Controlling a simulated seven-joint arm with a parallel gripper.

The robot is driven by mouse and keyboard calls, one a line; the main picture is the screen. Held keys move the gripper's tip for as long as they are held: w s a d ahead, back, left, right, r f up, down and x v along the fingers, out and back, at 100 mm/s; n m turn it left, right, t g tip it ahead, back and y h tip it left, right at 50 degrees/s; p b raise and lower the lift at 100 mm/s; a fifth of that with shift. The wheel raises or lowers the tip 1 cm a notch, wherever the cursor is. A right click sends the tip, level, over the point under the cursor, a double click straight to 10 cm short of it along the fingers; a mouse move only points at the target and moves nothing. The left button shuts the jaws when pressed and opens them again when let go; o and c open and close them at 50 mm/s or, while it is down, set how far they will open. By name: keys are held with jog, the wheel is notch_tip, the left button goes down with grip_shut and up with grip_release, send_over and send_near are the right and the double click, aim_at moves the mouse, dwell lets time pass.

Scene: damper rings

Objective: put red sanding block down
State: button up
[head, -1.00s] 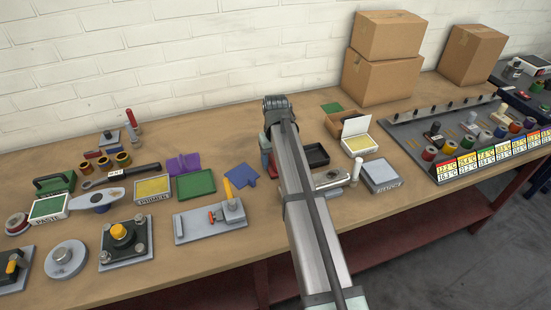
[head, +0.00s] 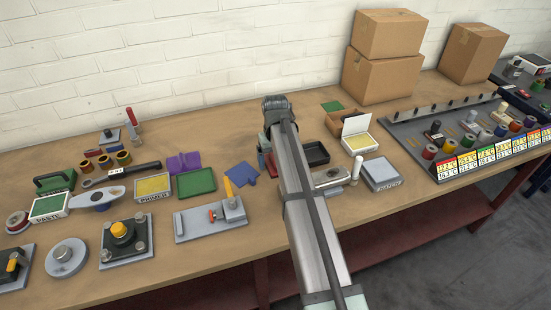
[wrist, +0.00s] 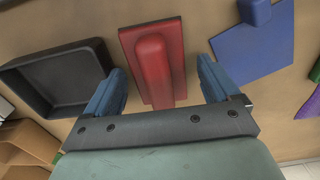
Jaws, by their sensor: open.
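The red sanding block (wrist: 156,70), a flat red base with a raised rounded grip, lies on the wooden bench in the wrist view. My gripper (wrist: 161,72) is open, with one blue finger on each side of the block. A gap shows between the block and the right finger; on the left the gap is narrower, and I cannot tell whether that finger touches. In the head view my arm hides most of the gripper and block, and only a little red shows at its left edge.
A black tray (wrist: 60,78) lies left of the block in the wrist view, and a blue sheet (wrist: 254,48) lies right. In the head view a toggle clamp plate (head: 208,222) and green tray (head: 195,182) stand left of my arm. Bare bench shows along the front.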

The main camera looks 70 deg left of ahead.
jog(key=shift+w, duration=0.2)
notch_tip(320, 180, up, 14)
jog(key=shift+s, duration=0.15)
dwell(0.5)
jog(key=shift+f, duration=0.1)
grip_shut()
dwell(1.0)
dwell(0.5)
notch_tip(320, 180, up, 12)
dwell(1.8)
dwell(0.5)
